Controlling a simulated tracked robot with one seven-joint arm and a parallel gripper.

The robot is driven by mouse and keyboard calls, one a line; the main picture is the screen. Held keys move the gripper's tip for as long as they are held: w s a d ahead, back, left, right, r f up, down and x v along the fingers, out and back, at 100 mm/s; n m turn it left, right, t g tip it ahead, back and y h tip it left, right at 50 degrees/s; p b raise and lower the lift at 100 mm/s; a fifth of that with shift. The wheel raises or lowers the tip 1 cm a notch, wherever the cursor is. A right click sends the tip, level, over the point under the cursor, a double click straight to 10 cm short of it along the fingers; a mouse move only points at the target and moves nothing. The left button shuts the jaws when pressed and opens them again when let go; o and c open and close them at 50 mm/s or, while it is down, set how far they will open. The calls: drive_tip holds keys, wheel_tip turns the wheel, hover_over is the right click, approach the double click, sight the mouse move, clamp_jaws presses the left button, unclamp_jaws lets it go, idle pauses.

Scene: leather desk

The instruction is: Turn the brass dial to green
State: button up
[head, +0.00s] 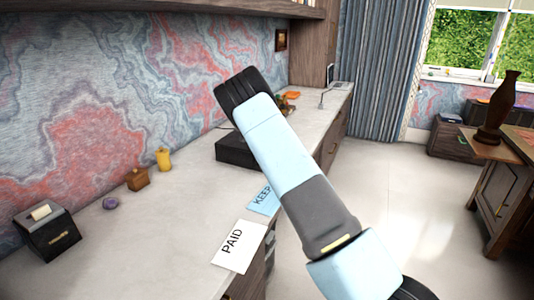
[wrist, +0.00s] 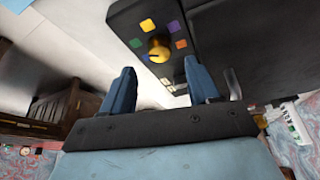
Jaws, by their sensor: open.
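The brass dial (wrist: 159,50) sits on a dark panel (wrist: 126,14) in the wrist view, ringed by coloured patches. The green patch (wrist: 135,43) is to its left, a yellow patch (wrist: 147,25) above, a purple patch (wrist: 173,27) above right and an orange patch (wrist: 181,43) to its right. I cannot tell which patch the dial points at. My gripper (wrist: 160,78) is open, its two blue fingers apart and empty; in the picture the dial lies beyond the gap between them. In the head view the black box (head: 234,150) is partly hidden by my arm, and the dial is not visible.
On the desk (head: 150,235) lie a PAID card (head: 238,246) and a KEEP card (head: 262,198). A black box with a paper roll (head: 48,235), a purple lump (head: 110,204), a wooden block (head: 137,179) and a yellow bottle (head: 163,160) stand along the left. The desk's middle is clear.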

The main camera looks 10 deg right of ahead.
drive_tip(key=v, duration=0.2)
drive_tip(key=shift+s+a+r, duration=0.1)
drive_tip(key=shift+a+r, duration=0.05)
drive_tip(key=shift+r, duration=0.1)
drive_tip(key=s+d+r+n+t+y, duration=0.1)
drive_tip(key=s+d+r+n+y, duration=0.15)
drive_tip(key=s+r, duration=1.1)
drive_tip(key=s+d+r+n+y, duration=0.1)
drive_tip(key=s+d+r, duration=0.2)
drive_tip(key=s+r, duration=1.05)
drive_tip(key=s+a+f+n+t, duration=0.1)
drive_tip(key=s+a+n, duration=0.2)
drive_tip(key=s, duration=3.3)
drive_tip(key=n, duration=0.4)
drive_tip(key=shift+f+t, duration=0.2)
drive_tip(key=shift+t, duration=0.2)
